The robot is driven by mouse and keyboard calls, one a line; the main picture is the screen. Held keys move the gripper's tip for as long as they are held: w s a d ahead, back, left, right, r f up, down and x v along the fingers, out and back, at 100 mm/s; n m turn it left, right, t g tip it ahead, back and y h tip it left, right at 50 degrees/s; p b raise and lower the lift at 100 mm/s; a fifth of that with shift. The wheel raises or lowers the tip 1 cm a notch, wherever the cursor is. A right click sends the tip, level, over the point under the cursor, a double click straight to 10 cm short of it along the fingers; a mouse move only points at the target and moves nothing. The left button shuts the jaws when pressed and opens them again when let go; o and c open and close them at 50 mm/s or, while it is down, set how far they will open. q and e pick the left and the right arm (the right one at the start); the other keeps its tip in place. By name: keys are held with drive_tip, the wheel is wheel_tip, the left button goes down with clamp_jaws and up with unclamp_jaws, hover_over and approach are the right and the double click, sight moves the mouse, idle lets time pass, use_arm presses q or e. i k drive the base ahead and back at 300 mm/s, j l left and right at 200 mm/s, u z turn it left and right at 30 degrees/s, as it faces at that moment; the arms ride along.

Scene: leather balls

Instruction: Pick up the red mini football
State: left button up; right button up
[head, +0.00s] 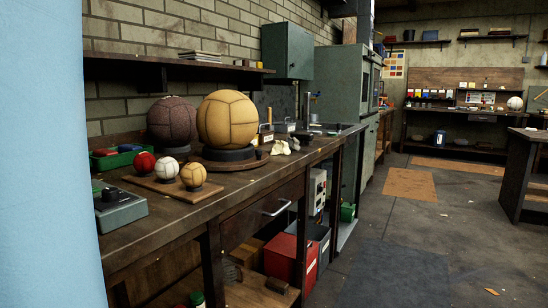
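The red mini football (145,162) is a small red ball at the left of a row of three mini balls on the workbench. It seems to rest on a small dark stand on a wooden board (150,184). A white mini ball (168,168) and a yellow mini ball (193,175) stand to its right on the same board. Neither of my grippers shows in the head view.
Behind the minis stand a large dark brown ball (171,121) and a large yellow ball (227,119). A green tray (118,158) and a grey box (121,211) lie left on the workbench (165,225). A pale blue surface blocks the far left. The floor (400,235) at right is mostly clear.

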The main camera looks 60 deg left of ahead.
sight(145, 162)
drive_tip(key=i+u, duration=0.25)
drive_tip(key=u, duration=0.15)
drive_tip(key=i+u, duration=0.2)
drive_tip(key=u, duration=0.2)
drive_tip(key=i+l+u, duration=0.2)
drive_tip(key=u, duration=0.2)
